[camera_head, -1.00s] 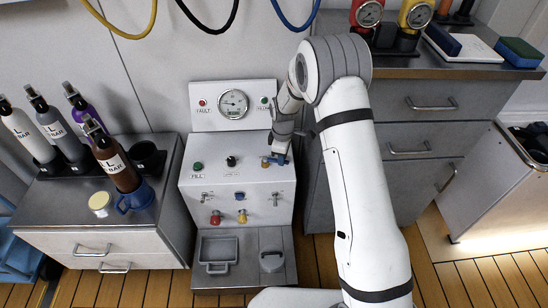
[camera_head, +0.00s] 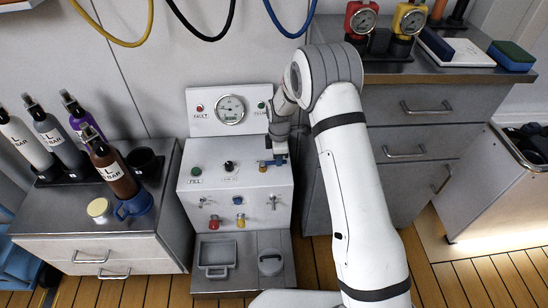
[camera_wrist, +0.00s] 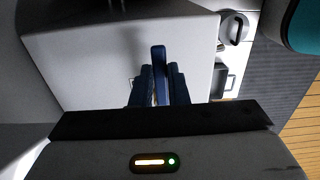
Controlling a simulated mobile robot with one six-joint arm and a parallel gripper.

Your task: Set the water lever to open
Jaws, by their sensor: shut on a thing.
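The white fill panel (camera_head: 236,178) stands in the middle of the head view. The water lever (camera_wrist: 158,60) is blue and shows in the wrist view as an upright bar between the two dark blue fingers of my gripper (camera_wrist: 158,88). In the head view my gripper (camera_head: 278,152) is at the right of the panel's sloped face, shut on the blue lever. A small yellow-orange part (camera_head: 262,169) shows beside the lever's left end. The lever's pivot and any label beside it are hidden by my gripper.
A green button (camera_head: 196,172) and a black knob (camera_head: 229,166) are left of the lever. A round gauge (camera_head: 230,109) is above. Small metal taps sit on the front face below. A cabinet with bottles (camera_head: 112,170) stands left, a drawer cabinet (camera_head: 425,135) right.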

